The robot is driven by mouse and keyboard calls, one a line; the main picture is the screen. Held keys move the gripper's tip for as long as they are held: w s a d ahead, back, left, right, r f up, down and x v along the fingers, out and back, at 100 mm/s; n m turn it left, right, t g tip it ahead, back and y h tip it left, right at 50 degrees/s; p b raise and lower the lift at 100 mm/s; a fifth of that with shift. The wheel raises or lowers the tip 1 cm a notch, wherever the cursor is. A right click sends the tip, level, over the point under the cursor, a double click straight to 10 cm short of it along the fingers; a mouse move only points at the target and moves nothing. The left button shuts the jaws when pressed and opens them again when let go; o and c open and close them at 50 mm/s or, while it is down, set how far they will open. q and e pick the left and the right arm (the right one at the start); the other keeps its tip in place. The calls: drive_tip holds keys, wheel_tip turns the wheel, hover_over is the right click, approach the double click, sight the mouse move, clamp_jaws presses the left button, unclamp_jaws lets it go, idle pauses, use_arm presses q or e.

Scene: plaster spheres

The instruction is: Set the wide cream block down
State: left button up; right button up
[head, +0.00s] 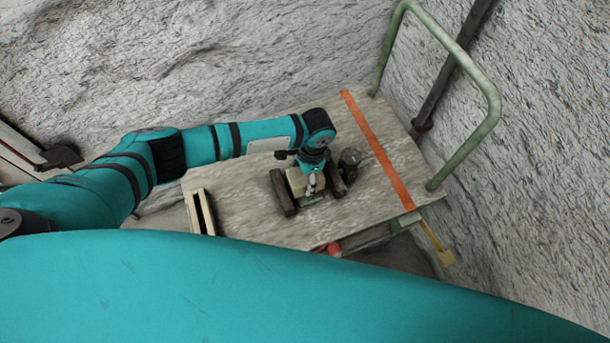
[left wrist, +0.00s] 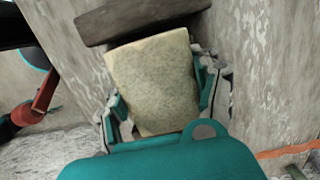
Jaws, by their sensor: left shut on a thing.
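The wide cream block (head: 294,182) is in the jaws of my left gripper (head: 311,186), over the worn grey top of a cart (head: 240,200). The left wrist view shows the block's broad, speckled face (left wrist: 153,82) with a finger on each side of it. The gripper is shut on it. In the head view the block is between two dark brown bars, the left bar (head: 283,193) and the right bar (head: 336,181). The wrist partly covers the block, and I cannot tell whether its underside touches anything. My right gripper is not in view.
A dark round object (head: 350,157) stands close to the right bar. A pale, slotted piece (head: 199,212) is at the cart's near left. An orange stripe (head: 378,148) crosses the right side, before a green rail (head: 492,120). Rough walls stand behind.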

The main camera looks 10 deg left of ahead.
use_arm(q)
drive_tip(key=shift+d+r+p, duration=0.1)
drive_tip(key=shift+p, duration=0.55)
idle(0.8)
drive_tip(key=shift+f+b, duration=0.4)
drive_tip(key=shift+f, duration=0.25)
idle(0.6)
drive_tip(key=o, duration=1.7)
drive_tip(key=shift+c, duration=0.2)
drive_tip(key=shift+o, duration=0.8)
drive_tip(key=shift+f, duration=0.15)
drive_tip(key=shift+r, duration=0.2)
drive_tip(key=shift+r+p, duration=1.85)
drive_tip(key=shift+p, duration=0.35)
